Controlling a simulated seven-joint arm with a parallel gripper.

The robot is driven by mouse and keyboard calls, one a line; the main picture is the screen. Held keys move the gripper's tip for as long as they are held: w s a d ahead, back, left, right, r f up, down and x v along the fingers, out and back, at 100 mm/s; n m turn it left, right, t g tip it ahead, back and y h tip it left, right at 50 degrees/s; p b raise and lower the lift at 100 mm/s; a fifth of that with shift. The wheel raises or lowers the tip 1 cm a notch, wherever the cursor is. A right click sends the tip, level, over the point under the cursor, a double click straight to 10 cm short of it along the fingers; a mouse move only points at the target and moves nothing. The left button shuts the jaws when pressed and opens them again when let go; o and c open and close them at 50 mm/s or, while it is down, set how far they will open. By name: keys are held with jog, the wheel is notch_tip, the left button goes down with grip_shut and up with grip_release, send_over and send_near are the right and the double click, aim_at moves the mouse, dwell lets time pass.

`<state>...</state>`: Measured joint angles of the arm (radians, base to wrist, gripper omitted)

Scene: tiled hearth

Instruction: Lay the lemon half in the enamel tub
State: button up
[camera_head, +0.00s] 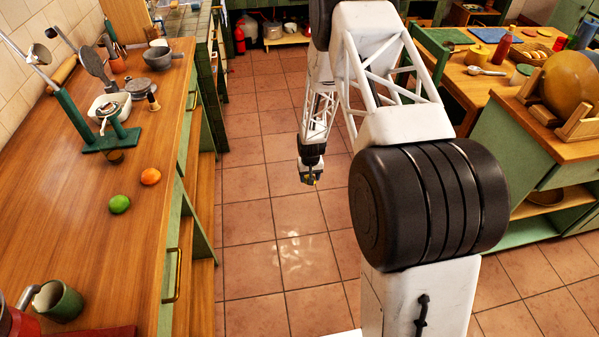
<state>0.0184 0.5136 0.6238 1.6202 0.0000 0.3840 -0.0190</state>
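My gripper (311,180) hangs over the tiled floor, between the left counter and the table at the right. It is small and dark here, and I cannot tell whether its fingers are open or shut. I cannot make out a lemon half in this view. A white tub-like vessel (97,104) stands on the left counter behind the green lever press, partly hidden by it; I cannot tell whether it is the enamel tub. An orange fruit (150,176) and a green lime (119,204) lie on the same counter.
The wooden counter (60,215) carries a green lever press (100,139), a grey bowl (158,58) and a green mug (58,300). The right-hand table holds a red bottle (502,48) and other items. The tiled floor (255,190) between is clear.

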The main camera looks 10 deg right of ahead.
jog(key=w+a+r+n, duration=0.4)
jog(key=w+a+r, duration=1.2)
jog(key=w+r, duration=0.15)
jog(key=w+a+r+n, duration=0.1)
jog(key=a+r+n, duration=0.1)
jog(key=a+r, duration=0.5)
jog(key=w+a+r+n, duration=0.1)
jog(key=a+r, duration=0.7)
jog(key=a, duration=0.7)
jog(key=w+a+r+n, duration=0.1)
jog(key=a+r+n, duration=0.1)
jog(key=a+r, duration=0.5)
jog(key=shift+w+a+r+n, duration=0.1)
jog(key=shift+a, duration=0.55)
jog(key=shift+w+a+r+n, duration=0.1)
jog(key=shift+w+a+r, duration=0.05)
jog(key=shift+a, duration=0.5)
jog(key=shift+w+a+r+n, duration=0.1)
jog(key=shift+a, duration=0.55)
jog(key=s+a+r+n, duration=0.1)
jog(key=s+a+r, duration=0.1)
jog(key=a, duration=0.7)
jog(key=s+a+r+n, duration=0.1)
jog(key=s+a, duration=0.3)
jog(key=a, duration=0.6)
jog(key=shift+s+a+r, duration=0.2)
jog(key=shift+s+r, duration=0.2)
jog(key=shift+r, duration=0.45)
jog(key=shift+f, duration=0.2)
